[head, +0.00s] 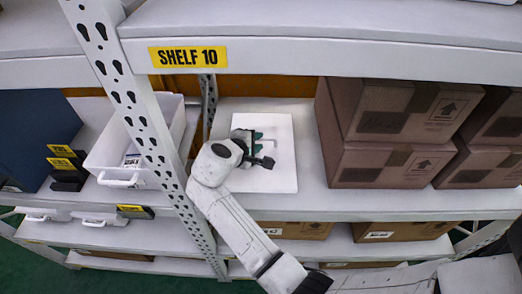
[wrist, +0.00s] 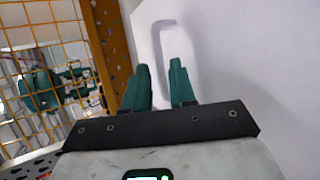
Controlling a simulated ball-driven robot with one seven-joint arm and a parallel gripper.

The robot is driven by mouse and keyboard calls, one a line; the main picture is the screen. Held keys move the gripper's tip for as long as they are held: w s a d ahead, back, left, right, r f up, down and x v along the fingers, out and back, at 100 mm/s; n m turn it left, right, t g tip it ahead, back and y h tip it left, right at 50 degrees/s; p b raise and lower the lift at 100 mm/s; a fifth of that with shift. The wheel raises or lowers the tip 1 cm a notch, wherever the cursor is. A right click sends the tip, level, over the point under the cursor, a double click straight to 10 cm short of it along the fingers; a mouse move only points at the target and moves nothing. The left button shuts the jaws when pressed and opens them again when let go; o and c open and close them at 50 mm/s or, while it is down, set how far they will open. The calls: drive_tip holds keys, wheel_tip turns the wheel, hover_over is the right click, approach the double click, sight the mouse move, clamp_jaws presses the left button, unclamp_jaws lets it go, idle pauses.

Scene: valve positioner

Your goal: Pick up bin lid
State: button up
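The bin lid (head: 283,178) is a flat white square panel on the shelf, with a handle on its face. It also shows in the wrist view (wrist: 245,65), where its pale grey handle (wrist: 161,24) stands out. My gripper (head: 257,139) is over the lid, close to the handle, and partly covers it in the head view. In the wrist view my gripper (wrist: 159,66) has its two teal fingers apart, with the handle's near end seen between and beyond them. Whether the fingers touch the handle I cannot tell.
Brown boxes (head: 385,165) are stacked right of the lid. A perforated upright (head: 135,115) stands left of my arm, with an open white bin (head: 110,150) beyond it. The upper shelf (head: 330,55) hangs above. A yellow mesh (wrist: 45,75) shows in the wrist view.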

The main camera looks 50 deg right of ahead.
drive_tip(key=shift+w+d+f, duration=0.1)
drive_tip(key=shift+d+f, duration=0.25)
drive_tip(key=shift+d, duration=0.2)
drive_tip(key=shift+c, duration=0.2)
clamp_jaws()
